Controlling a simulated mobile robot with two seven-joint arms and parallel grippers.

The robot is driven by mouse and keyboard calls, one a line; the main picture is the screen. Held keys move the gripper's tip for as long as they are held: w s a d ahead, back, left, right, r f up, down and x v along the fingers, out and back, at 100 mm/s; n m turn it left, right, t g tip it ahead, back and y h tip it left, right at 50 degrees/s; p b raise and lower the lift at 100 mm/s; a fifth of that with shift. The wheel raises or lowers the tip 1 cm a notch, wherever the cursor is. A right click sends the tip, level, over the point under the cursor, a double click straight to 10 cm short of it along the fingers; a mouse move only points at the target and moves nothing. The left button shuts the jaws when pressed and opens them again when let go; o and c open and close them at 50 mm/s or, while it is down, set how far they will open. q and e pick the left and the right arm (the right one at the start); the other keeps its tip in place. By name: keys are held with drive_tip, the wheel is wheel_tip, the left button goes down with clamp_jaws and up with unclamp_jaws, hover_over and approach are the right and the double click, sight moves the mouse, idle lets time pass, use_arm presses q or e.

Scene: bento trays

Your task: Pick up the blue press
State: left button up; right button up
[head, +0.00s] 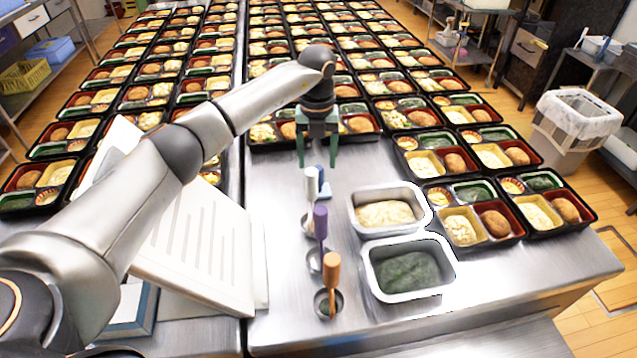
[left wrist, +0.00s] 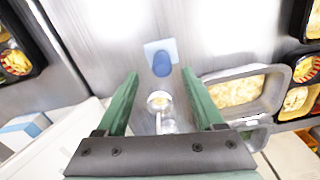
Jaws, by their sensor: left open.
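The blue press (head: 323,182) stands on the steel table in the head view, partly behind a white-handled utensil (head: 311,188). In the left wrist view the blue press (left wrist: 161,62) shows from above as a rounded blue handle on a pale blue square base, ahead of the fingertips. My left gripper (head: 317,160) has green fingers, is open and empty, and hangs above and just behind the press in the head view. Its two fingers (left wrist: 160,85) also show in the left wrist view, spread apart with the white-handled utensil between them. My right gripper is not in view.
Purple-handled (head: 320,225) and orange-handled (head: 331,275) utensils stand in small metal cups nearer the front. Metal pans of pale food (head: 356,222) and greens (head: 373,282) sit to the right. Many filled bento trays (head: 461,213) crowd the back and right. A large white booklet (head: 190,240) lies left.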

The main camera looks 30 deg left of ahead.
sight(318, 168)
use_arm(q)
wheel_tip(318, 168, down, 5)
drive_tip(key=shift+w+f+p, duration=0.1)
drive_tip(key=shift+w+p, duration=0.05)
drive_tip(key=shift+p, duration=0.2)
clamp_jaws()
idle(0.4)
